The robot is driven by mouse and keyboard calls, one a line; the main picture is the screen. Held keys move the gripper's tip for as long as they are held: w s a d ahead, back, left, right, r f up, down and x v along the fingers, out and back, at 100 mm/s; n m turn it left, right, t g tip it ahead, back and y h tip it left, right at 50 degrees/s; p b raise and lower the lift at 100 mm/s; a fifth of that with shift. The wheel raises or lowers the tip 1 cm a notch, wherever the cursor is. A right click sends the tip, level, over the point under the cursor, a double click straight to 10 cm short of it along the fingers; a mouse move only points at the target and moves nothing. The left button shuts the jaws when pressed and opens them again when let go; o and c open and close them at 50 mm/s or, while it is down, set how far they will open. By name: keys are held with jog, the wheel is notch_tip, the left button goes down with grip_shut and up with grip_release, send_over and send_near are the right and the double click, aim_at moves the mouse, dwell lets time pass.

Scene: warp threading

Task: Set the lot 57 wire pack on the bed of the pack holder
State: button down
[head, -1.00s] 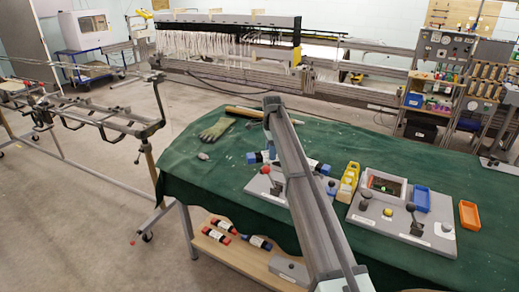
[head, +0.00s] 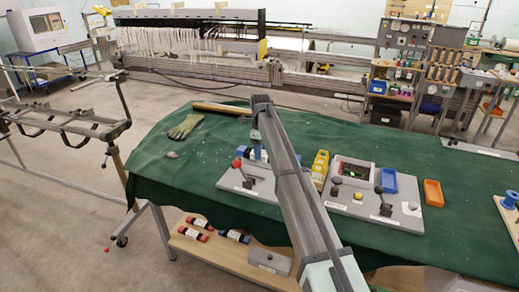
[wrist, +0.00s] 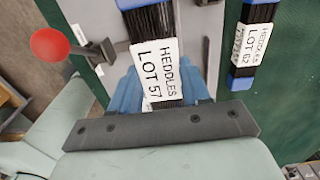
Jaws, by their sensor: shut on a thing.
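The lot 57 wire pack (wrist: 152,55) has blue ends, black wires and a white label reading "HEDDLES LOT 57". My gripper (wrist: 165,92) is shut on it, with blue fingers either side and partly hidden behind the label. The pack is over a light grey surface that seems to be the pack holder (wrist: 116,62); whether it touches the bed I cannot tell. A red ball lever (wrist: 50,44) stands to the left. In the head view, the grey plate with the red ball lever (head: 240,185) is partly hidden by my arm, as is the held pack.
A lot 62 pack (wrist: 252,50) lies close to the right on the green cloth (wrist: 290,90). Several packs lie on the lower shelf (head: 215,250).

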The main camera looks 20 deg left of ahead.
jog(key=shift+f, duration=2.5)
jog(key=shift+f, duration=1.1)
dwell(1.2)
jog(key=shift+c, duration=0.7)
grip_release()
jog(key=shift+r, duration=3.5)
